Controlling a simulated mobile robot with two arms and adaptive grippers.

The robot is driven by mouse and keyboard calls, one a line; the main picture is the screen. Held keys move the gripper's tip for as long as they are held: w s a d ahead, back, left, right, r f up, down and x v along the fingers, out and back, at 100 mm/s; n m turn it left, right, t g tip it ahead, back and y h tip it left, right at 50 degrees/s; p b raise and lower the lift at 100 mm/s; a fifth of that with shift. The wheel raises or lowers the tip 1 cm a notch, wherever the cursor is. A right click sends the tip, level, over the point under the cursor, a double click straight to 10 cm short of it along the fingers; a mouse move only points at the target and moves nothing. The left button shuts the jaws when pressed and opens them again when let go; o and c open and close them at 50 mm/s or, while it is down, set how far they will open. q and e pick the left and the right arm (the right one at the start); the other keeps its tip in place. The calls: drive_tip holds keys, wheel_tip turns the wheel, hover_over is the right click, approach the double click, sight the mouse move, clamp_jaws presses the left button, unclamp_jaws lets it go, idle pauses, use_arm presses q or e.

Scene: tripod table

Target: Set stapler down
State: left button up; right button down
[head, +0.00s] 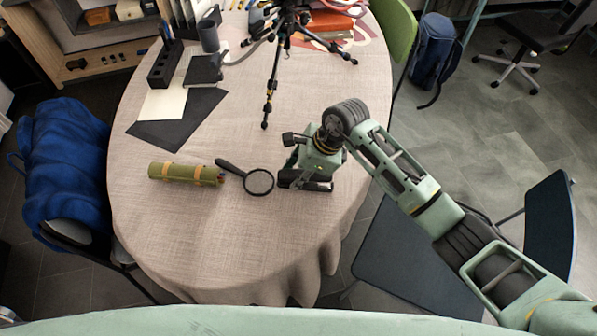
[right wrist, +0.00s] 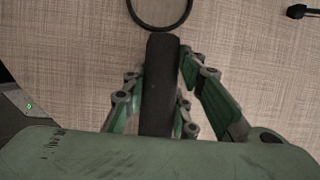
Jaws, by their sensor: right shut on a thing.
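My right gripper (head: 300,184) is low over the right part of the round table (head: 215,245), just right of the magnifying glass (head: 259,182). In the right wrist view its fingers (right wrist: 162,95) are shut on the stapler (right wrist: 160,80), a long dark bar between them. The stapler's far end comes up close to the magnifying glass's ring (right wrist: 160,14); I cannot tell whether they touch. My left gripper is out of view.
A green roll with tan straps (head: 186,174) lies left of the magnifying glass. A black tripod (head: 272,85) stands at the back. Dark and cream sheets (head: 165,104), a black organizer (head: 164,65) and a cup (head: 208,37) are at back left. The front cloth is clear.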

drive_tip(key=shift+f, duration=0.1)
drive_tip(key=shift+f, duration=0.15)
drive_tip(key=c, duration=1.4)
unclamp_jaws()
drive_tip(key=shift+r, duration=0.35)
drive_tip(key=b+v, duration=0.2)
drive_tip(key=v, duration=0.9)
drive_tip(key=shift+d+r, duration=0.1)
drive_tip(key=shift+r, duration=0.25)
